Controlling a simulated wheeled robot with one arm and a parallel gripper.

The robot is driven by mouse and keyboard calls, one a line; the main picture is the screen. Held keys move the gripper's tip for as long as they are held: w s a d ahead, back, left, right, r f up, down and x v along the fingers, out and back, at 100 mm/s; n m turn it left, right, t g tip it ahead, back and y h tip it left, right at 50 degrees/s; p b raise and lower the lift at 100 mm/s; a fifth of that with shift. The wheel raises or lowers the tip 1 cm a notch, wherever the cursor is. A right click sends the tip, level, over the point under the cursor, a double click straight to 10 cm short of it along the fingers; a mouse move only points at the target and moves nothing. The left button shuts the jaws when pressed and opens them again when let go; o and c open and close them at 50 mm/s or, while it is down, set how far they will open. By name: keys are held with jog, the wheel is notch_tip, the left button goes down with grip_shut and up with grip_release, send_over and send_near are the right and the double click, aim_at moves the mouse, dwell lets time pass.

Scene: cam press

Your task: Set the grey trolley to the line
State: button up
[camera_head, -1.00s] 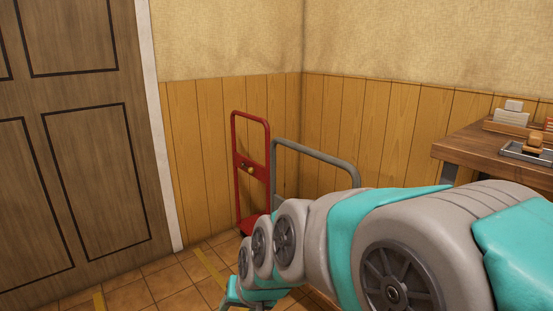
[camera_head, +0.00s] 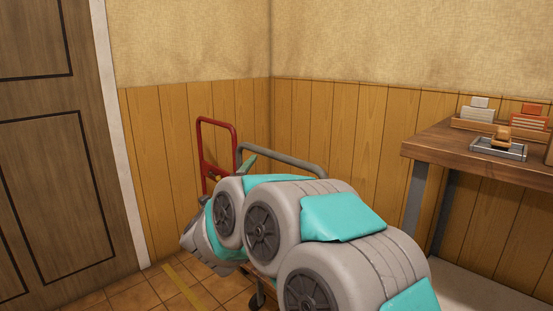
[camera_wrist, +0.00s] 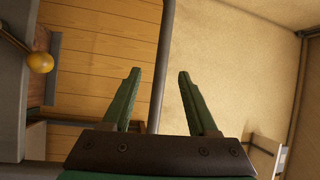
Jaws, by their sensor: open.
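The grey trolley's tubular handle (camera_head: 292,159) stands in front of the panelled corner, and my arm hides most of its lower part. My gripper (camera_wrist: 158,75) is open, with its two green fingers spread. In the wrist view a grey bar (camera_wrist: 161,60), which looks like the trolley handle, runs between the fingers and has a gap on either side. I cannot tell how deep the bar sits between them. In the head view only a green fingertip shows near the handle's left end. A yellow line (camera_head: 184,288) runs along the tiled floor at the lower left.
A red trolley (camera_head: 217,124) stands just left of the grey handle, close to it. A wooden door (camera_head: 50,170) is at the left. A wooden bench (camera_head: 430,145) with a tray (camera_head: 498,149) is at the right. A yellow knob (camera_wrist: 40,62) shows in the wrist view.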

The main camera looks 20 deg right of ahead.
aim_at(275, 157)
jog(key=w+d, duration=0.1)
jog(key=d, duration=0.1)
jog(key=w+d+r+m+g+h, duration=0.1)
jog(key=d, duration=0.2)
jog(key=w+d+m+h, duration=0.1)
jog(key=w+d, duration=0.1)
jog(key=d, duration=0.1)
jog(key=shift+d+r, duration=0.15)
jog(key=shift+r, duration=0.15)
grip_shut()
dwell(0.3)
jog(key=shift+f, duration=0.1)
dwell(0.9)
